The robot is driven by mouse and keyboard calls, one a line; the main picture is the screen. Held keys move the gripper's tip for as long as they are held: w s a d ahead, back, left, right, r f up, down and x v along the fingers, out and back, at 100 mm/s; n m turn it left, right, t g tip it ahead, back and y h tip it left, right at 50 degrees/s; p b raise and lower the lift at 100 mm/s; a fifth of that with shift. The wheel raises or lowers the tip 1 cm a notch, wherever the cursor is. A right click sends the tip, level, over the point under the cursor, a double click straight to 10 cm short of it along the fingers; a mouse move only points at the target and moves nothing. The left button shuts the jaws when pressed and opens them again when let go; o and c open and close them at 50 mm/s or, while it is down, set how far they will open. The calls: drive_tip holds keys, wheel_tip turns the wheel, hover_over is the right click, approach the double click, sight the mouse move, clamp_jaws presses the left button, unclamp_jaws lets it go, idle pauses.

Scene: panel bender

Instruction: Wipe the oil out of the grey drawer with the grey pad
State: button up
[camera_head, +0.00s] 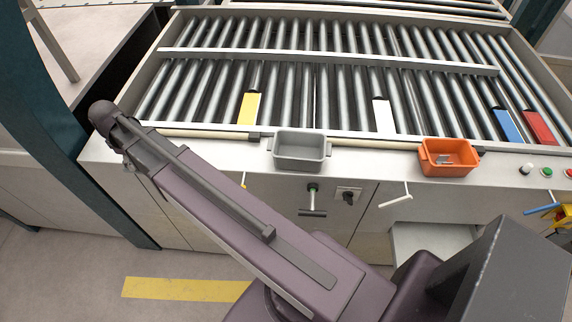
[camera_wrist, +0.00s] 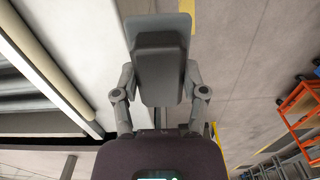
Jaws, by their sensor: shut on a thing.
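My gripper (camera_wrist: 160,88) shows in the wrist view with its two fingers on either side of a dark grey block with a lighter grey plate at its far end. It is shut on this block, which I take to be the grey pad (camera_wrist: 160,65). In the head view my arm reaches to the upper left, and the gripper and pad cannot be made out. The machine front has several handles, one a dark grey bar (camera_head: 313,212) below the grey bin. I cannot tell which front is the grey drawer, and no oil is visible.
A grey bin (camera_head: 300,165) and an orange bin (camera_head: 449,169) with small items stand on the front ledge. Behind them is a roller table with yellow, white, blue and red cards. A white handle (camera_head: 395,201) sticks out. A teal post (camera_head: 60,110) stands left.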

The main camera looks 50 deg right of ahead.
drive_tip(key=shift+r+p, duration=1.45)
drive_tip(key=shift+r, duration=0.35)
drive_tip(key=shift+f, duration=0.1)
